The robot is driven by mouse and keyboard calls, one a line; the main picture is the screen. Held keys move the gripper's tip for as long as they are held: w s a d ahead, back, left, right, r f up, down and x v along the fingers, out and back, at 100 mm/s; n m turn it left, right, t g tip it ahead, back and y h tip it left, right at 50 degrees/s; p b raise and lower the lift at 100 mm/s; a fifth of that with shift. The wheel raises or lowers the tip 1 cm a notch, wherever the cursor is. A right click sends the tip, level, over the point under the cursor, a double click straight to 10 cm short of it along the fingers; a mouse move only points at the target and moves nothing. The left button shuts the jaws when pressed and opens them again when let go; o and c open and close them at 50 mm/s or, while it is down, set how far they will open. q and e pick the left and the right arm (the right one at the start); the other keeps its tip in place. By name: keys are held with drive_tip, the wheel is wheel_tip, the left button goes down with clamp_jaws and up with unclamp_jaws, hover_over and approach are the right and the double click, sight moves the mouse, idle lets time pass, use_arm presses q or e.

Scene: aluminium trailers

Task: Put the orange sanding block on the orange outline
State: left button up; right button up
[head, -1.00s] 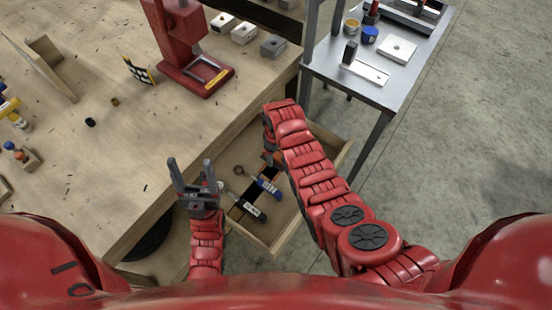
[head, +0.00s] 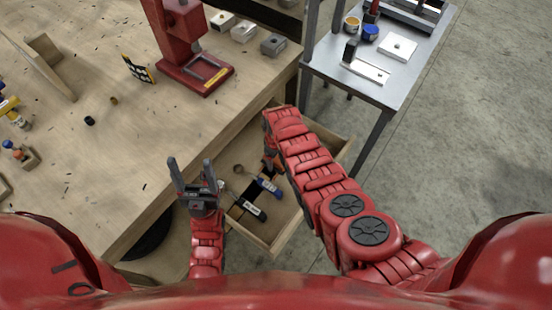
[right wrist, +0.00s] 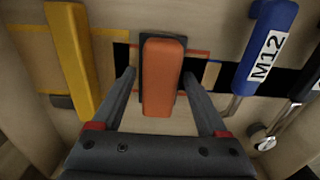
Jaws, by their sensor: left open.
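The orange sanding block (right wrist: 163,78) is in the right wrist view, with a dark edge along its far and left sides. It lies between the fingers of my right gripper (right wrist: 160,74), with a gap at the left finger. Parts of the orange outline (right wrist: 198,53) show on both sides of the block, on the drawer floor; the block covers the middle. I cannot tell whether the block touches the floor. In the head view my right gripper (head: 270,160) is down in the drawer, partly hidden by its arm. My left gripper (head: 194,182) is open and empty left of the drawer.
The wooden drawer (head: 272,240) stands open below the workbench (head: 150,130). A yellow-handled tool (right wrist: 70,55) lies left of the block, a blue M12 tool (right wrist: 265,45) right. A red press (head: 190,60) stands on the bench. A metal table (head: 375,90) is at the right.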

drive_tip(key=shift+o, duration=1.3)
drive_tip(key=shift+r, duration=0.15)
